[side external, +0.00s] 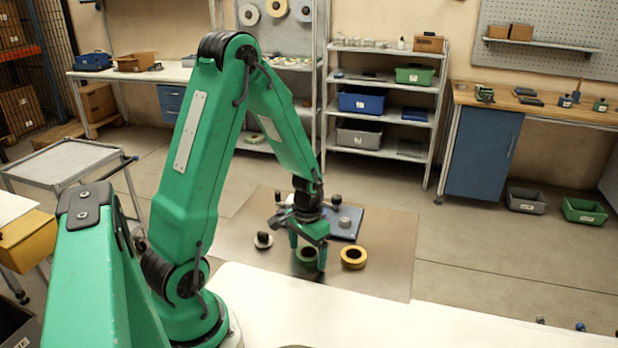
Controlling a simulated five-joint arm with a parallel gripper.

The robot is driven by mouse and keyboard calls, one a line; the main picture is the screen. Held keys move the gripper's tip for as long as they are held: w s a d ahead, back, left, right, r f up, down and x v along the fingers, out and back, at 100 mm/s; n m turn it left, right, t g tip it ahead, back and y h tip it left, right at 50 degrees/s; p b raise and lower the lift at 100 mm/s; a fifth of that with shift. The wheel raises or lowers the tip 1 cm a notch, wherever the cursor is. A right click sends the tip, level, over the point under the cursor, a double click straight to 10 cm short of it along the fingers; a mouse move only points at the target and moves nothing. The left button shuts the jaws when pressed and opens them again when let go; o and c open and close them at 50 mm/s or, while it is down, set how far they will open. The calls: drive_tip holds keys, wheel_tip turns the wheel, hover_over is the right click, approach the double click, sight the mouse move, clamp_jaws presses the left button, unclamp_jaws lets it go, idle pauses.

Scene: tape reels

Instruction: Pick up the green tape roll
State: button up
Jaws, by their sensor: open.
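The green tape roll (304,260) lies on the brown mat (384,282), just under my gripper and partly hidden by its fingers. My gripper (307,256) points down over the roll with its jaws open. One finger is at the roll's upper left and the other at its right. I cannot tell whether the fingers touch the roll or how far down around it they reach.
A yellow tape roll (344,262) lies close to the right of the gripper. The mat's right side is clear.

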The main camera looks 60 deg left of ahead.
idle(0.3)
drive_tip(key=c, duration=1.1)
drive_tip(key=shift+r, duration=0.15)
drive_tip(key=shift+r, duration=0.75)
drive_tip(key=r, duration=0.2)
drive_tip(key=shift+d+r, duration=0.25)
drive_tip(key=shift+r, duration=0.1)
drive_tip(key=d+r, duration=0.2)
drive_tip(key=d, duration=0.1)
drive_tip(key=d+r, duration=0.2)
drive_tip(key=d, duration=0.2)
drive_tip(key=s+d+r, duration=0.1)
drive_tip(key=d+r, duration=0.1)
drive_tip(key=d, duration=0.2)
drive_tip(key=shift+s+d+r, duration=0.1)
drive_tip(key=shift+r, duration=0.2)
